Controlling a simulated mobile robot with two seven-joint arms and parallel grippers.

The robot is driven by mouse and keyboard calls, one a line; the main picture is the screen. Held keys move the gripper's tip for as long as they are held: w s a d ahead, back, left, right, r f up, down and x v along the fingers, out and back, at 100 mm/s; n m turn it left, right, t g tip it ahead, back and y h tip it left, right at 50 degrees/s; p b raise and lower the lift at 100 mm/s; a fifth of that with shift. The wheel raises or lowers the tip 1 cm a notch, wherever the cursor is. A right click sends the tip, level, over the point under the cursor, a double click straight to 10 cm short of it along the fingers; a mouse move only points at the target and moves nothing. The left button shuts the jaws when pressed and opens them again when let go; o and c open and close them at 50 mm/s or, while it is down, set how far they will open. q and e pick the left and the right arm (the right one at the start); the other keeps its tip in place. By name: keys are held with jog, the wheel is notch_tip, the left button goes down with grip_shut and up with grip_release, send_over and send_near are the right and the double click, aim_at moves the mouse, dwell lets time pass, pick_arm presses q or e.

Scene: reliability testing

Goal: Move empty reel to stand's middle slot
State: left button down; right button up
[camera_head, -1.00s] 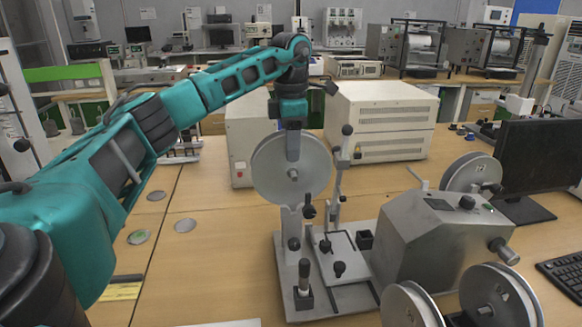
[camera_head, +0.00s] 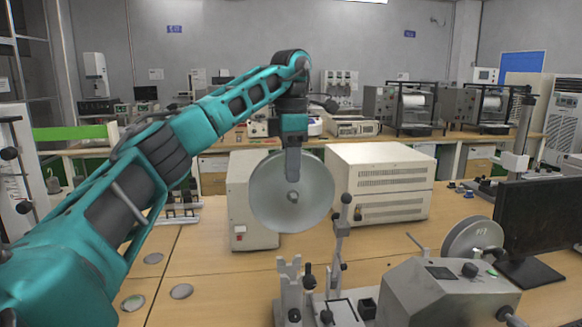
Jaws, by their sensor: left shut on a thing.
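My left gripper (camera_head: 293,172) points down and is shut on the empty reel (camera_head: 270,205), a plain grey disc with a small centre hub. The reel hangs upright in the air, its face toward me. Its lower edge is clear above a grey stand (camera_head: 289,285) with a notched top, in the lower middle of the view. The lower part of the stand is cut off by the frame's bottom edge. My right gripper is not in view.
A grey machine (camera_head: 430,292) with a reel (camera_head: 472,240) behind it stands at lower right, beside a black monitor (camera_head: 540,225). White box instruments (camera_head: 380,185) stand behind the held reel. The wooden table (camera_head: 215,285) is mostly clear left of the stand.

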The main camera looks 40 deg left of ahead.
aim_at(291, 230)
pick_arm(q)
jog(key=shift+f+b, duration=2.75)
jog(key=shift+f, duration=5)
jog(key=shift+r, duration=0.15)
